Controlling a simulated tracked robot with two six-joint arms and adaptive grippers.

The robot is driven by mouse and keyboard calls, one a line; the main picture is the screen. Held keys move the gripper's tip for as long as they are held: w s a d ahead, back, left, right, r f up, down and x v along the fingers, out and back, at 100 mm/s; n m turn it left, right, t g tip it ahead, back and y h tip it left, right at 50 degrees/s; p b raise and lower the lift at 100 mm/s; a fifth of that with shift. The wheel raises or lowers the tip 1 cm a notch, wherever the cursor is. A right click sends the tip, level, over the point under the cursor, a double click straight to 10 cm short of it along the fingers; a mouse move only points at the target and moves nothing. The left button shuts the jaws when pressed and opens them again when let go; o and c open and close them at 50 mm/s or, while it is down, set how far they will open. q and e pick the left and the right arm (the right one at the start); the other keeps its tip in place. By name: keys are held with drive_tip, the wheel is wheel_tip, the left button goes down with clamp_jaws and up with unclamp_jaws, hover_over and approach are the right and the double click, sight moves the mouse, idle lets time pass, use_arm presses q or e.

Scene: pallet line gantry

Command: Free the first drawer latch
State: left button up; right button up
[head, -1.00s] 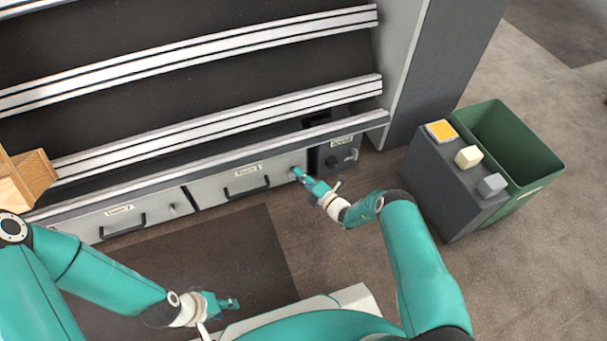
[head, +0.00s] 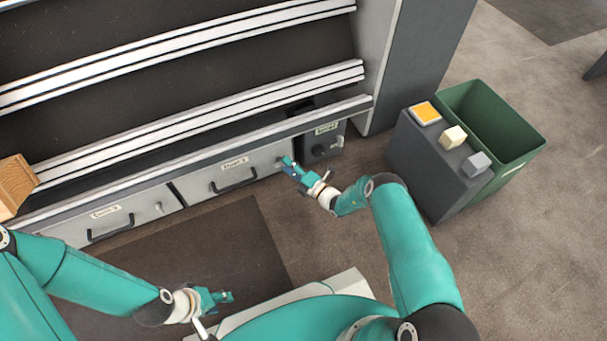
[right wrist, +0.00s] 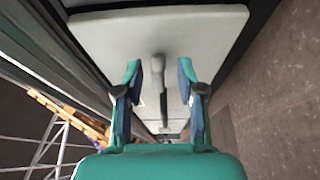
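The right-hand drawer (head: 222,174), whose label seems to read Drawer 1, appears closed under the rack. Its latch, a small grey knob (right wrist: 158,62), shows on the drawer front in the right wrist view. My right gripper (head: 284,164) is at the right end of this drawer and hides the latch in the head view. In the right wrist view its fingers (right wrist: 160,74) are open, one on each side of the knob, with gaps visible. I cannot tell how the latch is set. My left gripper (head: 228,297) is low over the dark mat, away from the drawers, seemingly empty.
Another drawer (head: 75,230) with a black handle and its own knob is to the left. A dark control box (head: 325,142) adjoins the first drawer. A grey pedestal (head: 430,172) with several blocks and a green bin (head: 520,150) stand right. Floor between is clear.

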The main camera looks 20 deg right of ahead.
drive_tip(key=v, duration=1.1)
drive_tip(key=shift+s+d, duration=0.1)
drive_tip(key=shift+s, duration=0.05)
